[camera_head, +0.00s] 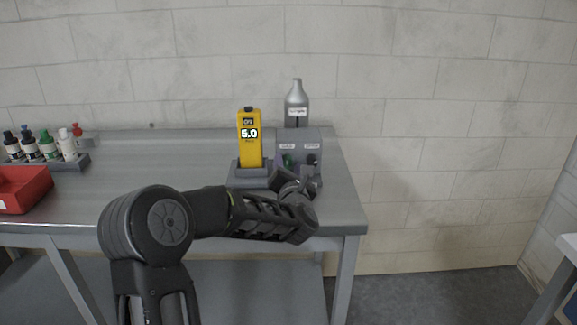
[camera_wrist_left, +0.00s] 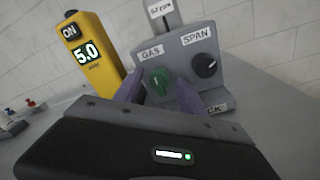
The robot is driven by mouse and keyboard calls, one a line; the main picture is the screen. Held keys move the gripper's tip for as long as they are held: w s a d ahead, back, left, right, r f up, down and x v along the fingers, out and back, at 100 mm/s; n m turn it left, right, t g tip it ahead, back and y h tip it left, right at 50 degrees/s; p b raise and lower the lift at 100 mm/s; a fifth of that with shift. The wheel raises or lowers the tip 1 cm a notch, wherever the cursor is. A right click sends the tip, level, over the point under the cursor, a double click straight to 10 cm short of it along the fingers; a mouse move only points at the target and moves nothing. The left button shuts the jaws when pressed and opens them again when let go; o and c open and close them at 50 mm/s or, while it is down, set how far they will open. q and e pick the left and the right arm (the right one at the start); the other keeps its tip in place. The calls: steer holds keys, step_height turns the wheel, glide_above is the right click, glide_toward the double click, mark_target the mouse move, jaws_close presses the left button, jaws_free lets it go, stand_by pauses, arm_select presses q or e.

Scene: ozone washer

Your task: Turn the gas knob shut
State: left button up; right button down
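The green gas knob (camera_wrist_left: 159,82) sits on the front of a grey box (camera_wrist_left: 200,47) under a "GAS" label in the left wrist view. In the head view the green knob (camera_head: 287,160) is partly hidden by my arm. My left gripper (camera_wrist_left: 158,92) has its two purple fingers apart, one on each side of the green knob. I cannot tell if they touch it. In the head view my left gripper (camera_head: 290,180) is in front of the box. My right gripper is not in view.
A black knob (camera_wrist_left: 205,65) labelled "SPAN" is right of the green one. A yellow meter (camera_head: 249,138) reading 5.0 stands left of the box in a grey stand. A grey bottle (camera_head: 297,105) stands behind. Bottles and a red bin (camera_head: 22,188) are far left.

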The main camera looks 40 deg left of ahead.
arm_select(q)
jaws_close()
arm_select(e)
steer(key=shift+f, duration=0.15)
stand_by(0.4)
